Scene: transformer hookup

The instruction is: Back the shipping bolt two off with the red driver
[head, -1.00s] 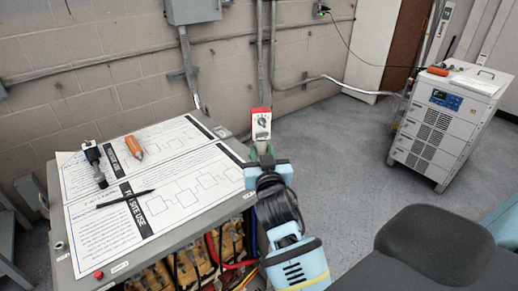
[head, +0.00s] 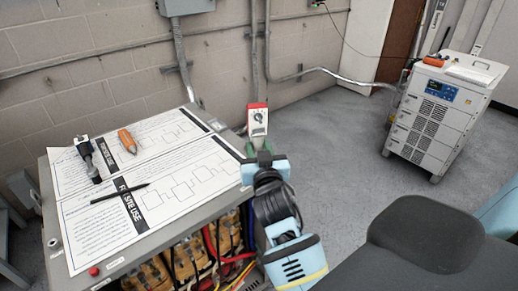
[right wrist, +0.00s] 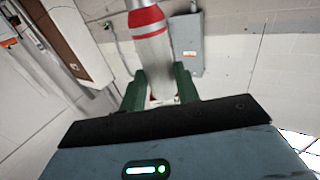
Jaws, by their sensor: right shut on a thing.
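My right gripper (head: 260,152) is shut on an upright red and white tool (head: 258,119) with a round dark dial, apparently the red driver. In the right wrist view the same tool (right wrist: 152,45) shows a pale body with red bands, held between the green fingers (right wrist: 158,90). It is in the air beyond the right edge of the grey transformer box (head: 150,242), apart from it as far as I can tell. I cannot make out shipping bolt two in these frames. My left gripper is not in view.
On the box top lie printed sheets (head: 188,185), an orange tool (head: 127,141), a black pen (head: 119,193) and a black and silver tool (head: 87,158). Coils and coloured wires (head: 225,232) fill the open front. A white cabinet (head: 437,115) stands right; floor between is clear.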

